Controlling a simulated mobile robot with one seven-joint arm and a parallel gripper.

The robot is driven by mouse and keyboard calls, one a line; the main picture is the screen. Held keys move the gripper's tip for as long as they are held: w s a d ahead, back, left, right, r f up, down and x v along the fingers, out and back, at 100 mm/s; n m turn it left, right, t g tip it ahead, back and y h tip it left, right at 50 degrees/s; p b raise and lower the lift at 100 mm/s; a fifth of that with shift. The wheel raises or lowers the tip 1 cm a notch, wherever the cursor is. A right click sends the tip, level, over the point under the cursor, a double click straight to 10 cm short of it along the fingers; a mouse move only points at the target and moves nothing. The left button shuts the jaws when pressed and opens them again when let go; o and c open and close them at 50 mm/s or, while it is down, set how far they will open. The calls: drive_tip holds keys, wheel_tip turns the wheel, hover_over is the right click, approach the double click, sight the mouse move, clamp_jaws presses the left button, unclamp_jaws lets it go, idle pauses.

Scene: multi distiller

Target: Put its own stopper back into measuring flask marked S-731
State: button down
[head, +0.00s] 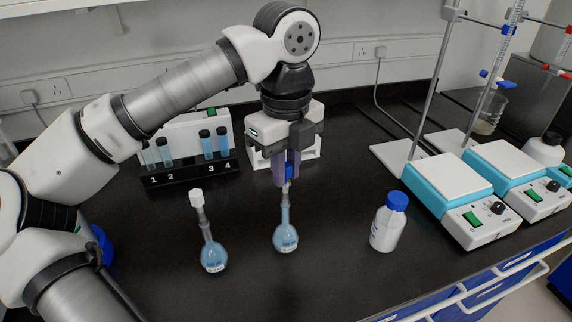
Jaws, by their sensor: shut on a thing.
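Two measuring flasks with blue liquid stand upright on the black bench. The right flask (286,238) is directly below my gripper (288,174). The left flask (214,256) has a white stopper (196,197) in its neck. Each has a small white label, too small to read, so I cannot tell which is S-731. My gripper points down and is shut on a blue stopper (290,172). The stopper is at the mouth of the right flask's neck. The fingers partly hide it, and I cannot tell whether it is in the neck or just above.
A numbered rack (190,176) with blue-filled tubes stands behind to the left. A white bottle with a blue cap (388,224) stands to the right. Hotplates (460,195) with stands are farther right. A white box-like device (312,143) is behind my gripper. The front bench is clear.

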drive_tip(key=shift+f+b, duration=0.6)
drive_tip(key=shift+f, duration=0.15)
drive_tip(key=c, duration=1.3)
unclamp_jaws()
drive_tip(key=shift+r, duration=0.1)
wheel_tip(320, 180, up, 14)
drive_tip(key=shift+f, duration=0.15)
drive_tip(key=shift+s+f, duration=0.1)
